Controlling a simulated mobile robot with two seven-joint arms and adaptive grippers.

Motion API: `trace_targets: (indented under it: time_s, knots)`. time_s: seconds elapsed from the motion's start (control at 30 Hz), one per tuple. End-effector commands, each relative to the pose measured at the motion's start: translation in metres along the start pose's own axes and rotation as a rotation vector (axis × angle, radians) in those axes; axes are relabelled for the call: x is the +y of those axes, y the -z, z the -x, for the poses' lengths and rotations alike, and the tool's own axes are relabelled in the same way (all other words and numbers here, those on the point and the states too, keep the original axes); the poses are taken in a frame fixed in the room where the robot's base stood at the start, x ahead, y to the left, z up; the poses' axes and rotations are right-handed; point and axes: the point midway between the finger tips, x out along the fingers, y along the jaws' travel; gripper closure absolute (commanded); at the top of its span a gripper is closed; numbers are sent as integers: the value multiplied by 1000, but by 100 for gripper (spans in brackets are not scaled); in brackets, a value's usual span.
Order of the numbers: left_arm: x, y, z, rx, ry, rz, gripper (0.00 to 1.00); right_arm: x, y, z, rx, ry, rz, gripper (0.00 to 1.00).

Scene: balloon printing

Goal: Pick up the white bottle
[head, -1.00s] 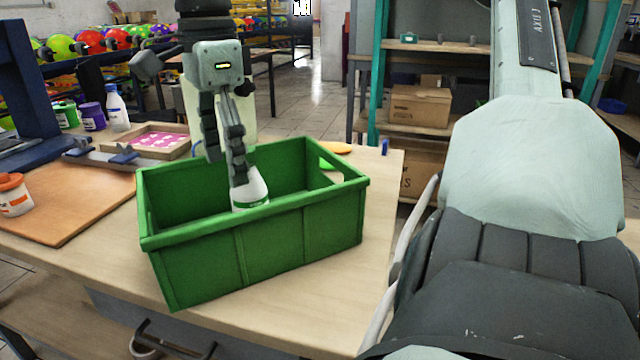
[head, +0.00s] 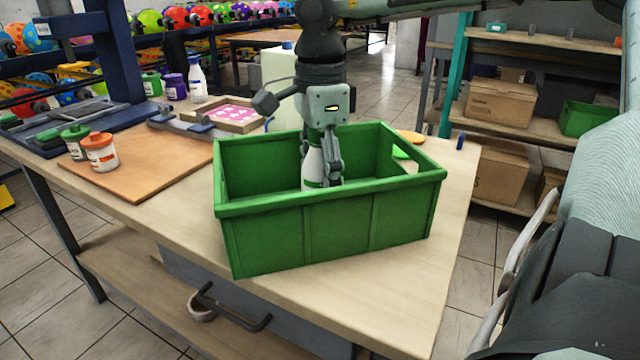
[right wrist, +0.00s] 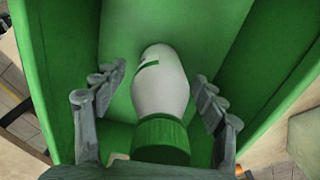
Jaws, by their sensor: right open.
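A white bottle (head: 313,163) is inside the green crate (head: 330,205) in the head view. My right gripper (head: 322,176) reaches down into the crate at the bottle, and its fingers partly cover it. In the right wrist view, the white bottle (right wrist: 162,88) with its green cap (right wrist: 160,140) lies between the two spread fingers of my right gripper (right wrist: 158,95). Gaps show on both sides, so the fingers are open around it and not closed on it. The crate's front wall hides the bottle's lower part in the head view. My left gripper is not in view.
Another white bottle (head: 196,80) stands at the table's back left beside a purple jar (head: 174,87) and a green jar (head: 152,84). An orange-lidded jar (head: 100,152) is on the brown board (head: 150,165). The crate walls closely surround my gripper.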

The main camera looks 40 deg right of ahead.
Motion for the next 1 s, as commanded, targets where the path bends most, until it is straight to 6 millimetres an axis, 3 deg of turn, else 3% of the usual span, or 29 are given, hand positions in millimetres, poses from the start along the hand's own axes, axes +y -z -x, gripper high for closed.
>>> trace_targets:
  time_s: [0.1, 0.6, 1.0]
  knots:
    - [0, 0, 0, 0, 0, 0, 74, 0, 0, 0, 0, 0, 0, 29]
    - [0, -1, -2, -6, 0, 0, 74, 0, 0, 1, 0, 1, 0, 90]
    - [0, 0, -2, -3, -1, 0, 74, -1, 0, 10, 0, 4, 0, 90]
